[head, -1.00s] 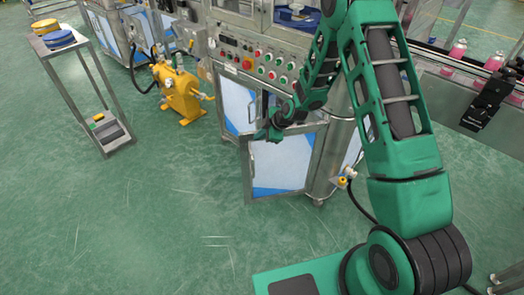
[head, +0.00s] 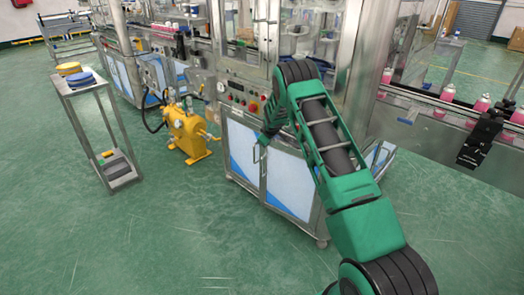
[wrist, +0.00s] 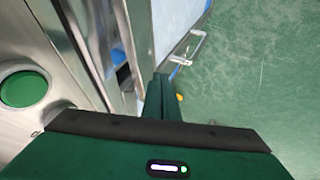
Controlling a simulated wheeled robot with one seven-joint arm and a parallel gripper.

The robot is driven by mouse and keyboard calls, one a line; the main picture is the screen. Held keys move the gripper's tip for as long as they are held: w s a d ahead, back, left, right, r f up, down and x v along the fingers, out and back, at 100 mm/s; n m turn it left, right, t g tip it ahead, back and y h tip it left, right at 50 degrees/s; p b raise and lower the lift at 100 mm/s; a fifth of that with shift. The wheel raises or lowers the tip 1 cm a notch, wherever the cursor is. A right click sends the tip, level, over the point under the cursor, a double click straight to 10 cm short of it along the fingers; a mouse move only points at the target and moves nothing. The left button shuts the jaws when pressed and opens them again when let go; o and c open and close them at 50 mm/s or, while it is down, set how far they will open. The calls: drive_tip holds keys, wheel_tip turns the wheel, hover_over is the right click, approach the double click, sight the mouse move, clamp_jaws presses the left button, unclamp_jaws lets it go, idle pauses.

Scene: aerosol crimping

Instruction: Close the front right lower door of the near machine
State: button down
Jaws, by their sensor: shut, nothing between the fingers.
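The near machine (head: 232,108) is a steel cabinet with a button panel above two lower doors. Its front right lower door (head: 290,182) has a white and blue panel and stands close to flush with the front; the left lower door (head: 241,150) is beside it. In the wrist view the right door's panel (wrist: 174,22) and bar handle (wrist: 188,46) show, with a dark gap between its edge and the cabinet. My gripper (head: 263,146) is shut and empty at the door's upper left corner. Its fingertips (wrist: 160,92) are by the door edge; contact is unclear.
A yellow pump (head: 188,135) stands on the floor left of the machine. A small steel stand (head: 100,125) with coloured discs is further left. A conveyor (head: 425,112) with pink cans runs to the right. The green floor in front is clear.

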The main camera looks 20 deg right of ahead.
drive_tip(key=shift+w+d+m+h, duration=0.15)
drive_tip(key=shift+w+d+m, duration=0.15)
drive_tip(key=shift+d, duration=0.4)
drive_tip(key=shift+w+d+m+h, duration=0.2)
drive_tip(key=shift+w+d, duration=0.1)
drive_tip(key=shift+d, duration=0.35)
drive_tip(key=shift+a, duration=0.1)
drive_tip(key=s+a+r, duration=0.6)
drive_tip(key=r, duration=0.2)
drive_tip(key=shift+s+a, duration=0.3)
